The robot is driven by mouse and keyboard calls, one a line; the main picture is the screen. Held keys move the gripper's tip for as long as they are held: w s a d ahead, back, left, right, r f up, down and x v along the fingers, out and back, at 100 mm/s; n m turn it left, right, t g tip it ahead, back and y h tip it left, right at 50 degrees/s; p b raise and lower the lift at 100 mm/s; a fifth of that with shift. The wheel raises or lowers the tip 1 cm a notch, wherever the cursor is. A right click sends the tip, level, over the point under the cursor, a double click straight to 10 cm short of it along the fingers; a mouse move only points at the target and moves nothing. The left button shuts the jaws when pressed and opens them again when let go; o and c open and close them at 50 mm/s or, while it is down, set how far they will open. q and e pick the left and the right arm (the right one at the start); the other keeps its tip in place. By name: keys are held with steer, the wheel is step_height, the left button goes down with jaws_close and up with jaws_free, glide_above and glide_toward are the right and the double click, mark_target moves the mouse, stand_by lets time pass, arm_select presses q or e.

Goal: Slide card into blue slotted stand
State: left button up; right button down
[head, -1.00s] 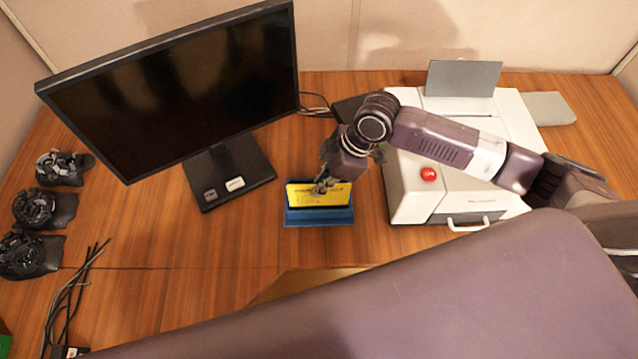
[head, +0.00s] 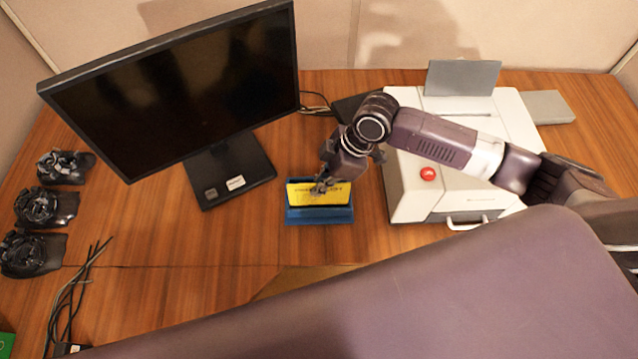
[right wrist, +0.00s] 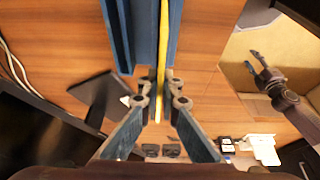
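The yellow card (head: 305,196) stands nearly upright at the blue slotted stand (head: 320,216) on the desk. Its lower edge is hidden behind the stand's front. In the right wrist view the card (right wrist: 161,55) shows edge-on as a thin yellow strip, between blue walls of the stand (right wrist: 146,35). I cannot tell how deep it sits. My right gripper (head: 322,186) is at the card's top edge. Its fingers (right wrist: 160,90) close on both faces of the card. My left gripper (right wrist: 262,76) shows in the right wrist view, apart from the stand, fingers spread and empty.
A monitor (head: 180,95) stands left of the stand. A white machine (head: 410,200) with a red button (head: 428,174) is to the right. Black devices (head: 45,205) and cables (head: 75,290) lie at the left. Bare desk lies in front of the stand.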

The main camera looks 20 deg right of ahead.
steer(key=shift+f, duration=0.55)
stand_by(0.4)
steer(key=shift+f+b, duration=0.65)
steer(key=shift+f, duration=0.55)
steer(key=shift+f, duration=0.1)
stand_by(0.8)
steer(key=c, duration=2.1)
jaws_free()
steer(key=shift+o, duration=0.4)
steer(key=o, duration=0.3)
steer(key=shift+o, duration=0.2)
steer(key=shift+p, duration=0.3)
